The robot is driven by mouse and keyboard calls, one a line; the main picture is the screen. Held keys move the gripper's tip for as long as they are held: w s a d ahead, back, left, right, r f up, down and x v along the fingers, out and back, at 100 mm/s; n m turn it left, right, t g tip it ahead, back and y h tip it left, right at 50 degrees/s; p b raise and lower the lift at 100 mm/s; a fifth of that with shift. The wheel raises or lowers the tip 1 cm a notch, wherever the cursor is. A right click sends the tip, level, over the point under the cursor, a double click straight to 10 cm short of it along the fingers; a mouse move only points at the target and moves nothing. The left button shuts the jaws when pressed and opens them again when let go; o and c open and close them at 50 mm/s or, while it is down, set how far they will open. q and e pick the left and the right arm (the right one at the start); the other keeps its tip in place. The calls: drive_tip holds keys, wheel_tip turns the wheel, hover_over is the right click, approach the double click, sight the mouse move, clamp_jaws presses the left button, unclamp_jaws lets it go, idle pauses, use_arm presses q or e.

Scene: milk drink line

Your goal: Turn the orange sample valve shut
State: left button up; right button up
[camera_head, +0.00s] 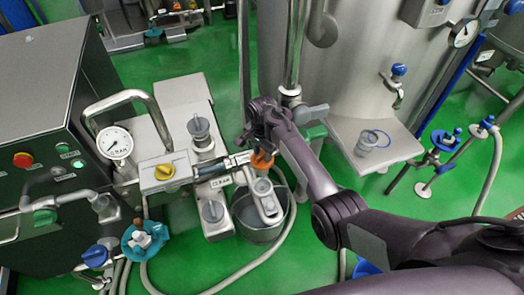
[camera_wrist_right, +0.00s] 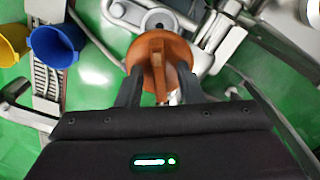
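The orange sample valve (camera_head: 262,160) sits on the metal pipework above a steel bucket (camera_head: 246,232) in the head view. In the right wrist view its round orange handle (camera_wrist_right: 158,52) has a raised bar across the middle, pointing toward the gripper. My right gripper (camera_head: 257,147) is at the handle, coming from above. In the wrist view its two dark fingers (camera_wrist_right: 160,88) stand apart, one on each side of the raised bar, with visible space between. I cannot tell whether either finger touches the handle's rim. My left gripper is not in view.
A yellow knob (camera_head: 164,172) and grey knobs (camera_head: 198,127) stand left of the valve. A large steel tank (camera_head: 350,60) stands behind. A clear cup (camera_head: 366,142) stands on a shelf. Hoses cross the green floor.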

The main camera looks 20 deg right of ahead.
clamp_jaws()
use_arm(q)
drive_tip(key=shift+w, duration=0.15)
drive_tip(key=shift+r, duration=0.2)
use_arm(e)
drive_tip(key=shift+r+m+p, duration=0.1)
drive_tip(key=shift+m+p, duration=0.8)
drive_tip(key=shift+m, duration=0.4)
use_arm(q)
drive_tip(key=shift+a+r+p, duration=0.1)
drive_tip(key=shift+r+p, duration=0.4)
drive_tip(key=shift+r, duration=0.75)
use_arm(e)
drive_tip(key=shift+m, duration=1.6)
unclamp_jaws()
